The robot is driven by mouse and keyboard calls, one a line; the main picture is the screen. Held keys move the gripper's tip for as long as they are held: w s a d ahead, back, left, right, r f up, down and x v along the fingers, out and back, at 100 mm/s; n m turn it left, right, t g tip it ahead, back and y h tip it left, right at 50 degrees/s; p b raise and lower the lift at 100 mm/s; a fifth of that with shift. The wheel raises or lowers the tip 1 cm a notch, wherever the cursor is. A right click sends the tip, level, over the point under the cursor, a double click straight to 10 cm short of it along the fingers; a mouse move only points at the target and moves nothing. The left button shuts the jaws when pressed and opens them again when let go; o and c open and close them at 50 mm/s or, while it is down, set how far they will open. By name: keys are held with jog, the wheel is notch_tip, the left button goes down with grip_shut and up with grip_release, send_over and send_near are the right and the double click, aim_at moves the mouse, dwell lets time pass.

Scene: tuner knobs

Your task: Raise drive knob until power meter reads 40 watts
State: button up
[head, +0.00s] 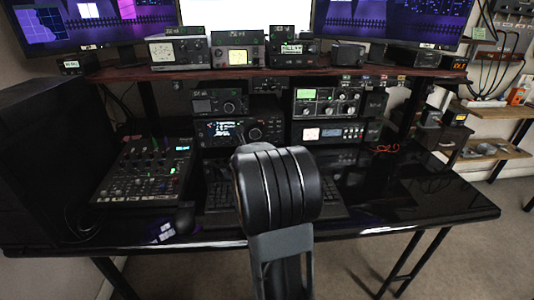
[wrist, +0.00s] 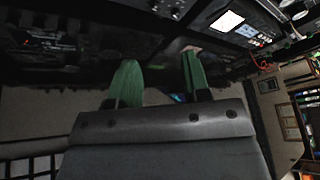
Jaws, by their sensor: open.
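The drive knob cannot be told apart from the other knobs at this size. A radio (head: 223,130) with a lit display and knobs sits at the middle back of the desk. A tuner-like unit (head: 326,103) with several knobs and a small lit meter is right of it. Which dial is the power meter, and its reading, cannot be told; meter boxes (head: 177,51) (head: 237,56) stand on the shelf. My gripper (wrist: 160,58) shows two green fingers, apart and empty, in the wrist view. In the head view my arm hides it. No knob lies between the fingers.
A glossy black desk (head: 430,205) spans the view, with free room at its right. A mixer (head: 150,168), mouse (head: 184,218) and keyboard (head: 220,200) lie at left and centre. A lit-screen unit (head: 327,133) also shows in the wrist view (wrist: 227,22). A shelf (head: 180,73) overhangs the radios.

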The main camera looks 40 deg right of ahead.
aim_at(268, 142)
jog(key=shift+w+d+f+n, duration=0.2)
jog(key=shift+d+f+n, duration=0.2)
jog(key=shift+f+n, duration=0.2)
jog(key=shift+n, duration=0.3)
jog(key=x, duration=0.7)
jog(key=b+x, duration=0.1)
jog(key=x, duration=0.6)
jog(key=shift+w+a, duration=0.15)
jog(key=shift+w, duration=0.05)
grip_shut()
